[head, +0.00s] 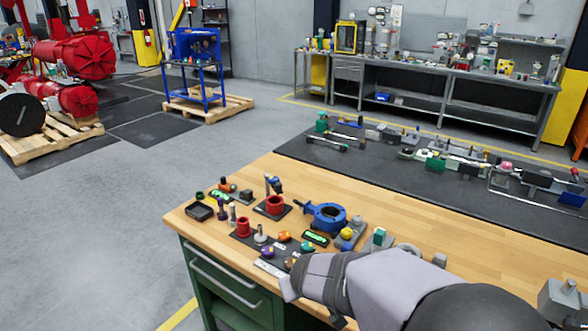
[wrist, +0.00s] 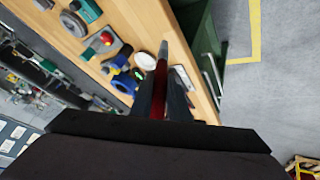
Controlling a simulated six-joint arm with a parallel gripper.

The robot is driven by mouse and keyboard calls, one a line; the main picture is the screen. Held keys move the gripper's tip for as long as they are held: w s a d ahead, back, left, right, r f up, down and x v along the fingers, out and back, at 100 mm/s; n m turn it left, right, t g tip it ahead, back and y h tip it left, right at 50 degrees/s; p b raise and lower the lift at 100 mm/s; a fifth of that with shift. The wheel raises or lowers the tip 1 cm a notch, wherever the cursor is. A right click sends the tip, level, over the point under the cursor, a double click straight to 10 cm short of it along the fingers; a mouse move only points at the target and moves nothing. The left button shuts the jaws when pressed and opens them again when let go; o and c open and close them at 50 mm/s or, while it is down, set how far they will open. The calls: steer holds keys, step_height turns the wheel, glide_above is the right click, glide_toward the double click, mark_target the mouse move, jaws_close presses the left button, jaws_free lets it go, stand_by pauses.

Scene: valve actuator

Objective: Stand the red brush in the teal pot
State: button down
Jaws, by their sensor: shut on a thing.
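In the wrist view, my gripper (wrist: 161,88) is shut on the red brush (wrist: 160,80). The brush is a slim red piece with a grey tapered end pointing away from my wrist, over the wooden bench. In the head view, my arm covers the front of the bench, and I cannot make out the brush or the fingertips there. I cannot pick out the teal pot for certain. A small teal block-like thing (head: 380,237) stands right of the blue ring-shaped valve part, apart from my gripper. A teal round thing (wrist: 87,11) shows at the top of the wrist view.
The wooden bench (head: 450,240) holds a blue valve ring (head: 327,214), red cylinders (head: 274,204) on black plates, and small knobs near my arm. A white disc (wrist: 145,62) lies close to the brush. A dark mat (head: 345,165) with tools covers the far side.

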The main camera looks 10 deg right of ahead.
steer(key=s+d+f+m+g+h+b, duration=0.1)
steer(key=s+d+m, duration=0.2)
steer(key=d, duration=0.8)
steer(key=s+d+f+m+g+h, duration=0.15)
steer(key=d+m, duration=0.25)
steer(key=d, duration=0.7)
steer(key=s+d+m+g+h+b, duration=0.1)
steer(key=s+d+m+h, duration=0.2)
steer(key=d, duration=0.8)
steer(key=s+d+r+m+g, duration=0.7)
steer(key=s+d+m, duration=0.2)
steer(key=m, duration=0.5)
steer(key=shift+s, duration=1.1)
steer(key=shift+y, duration=0.25)
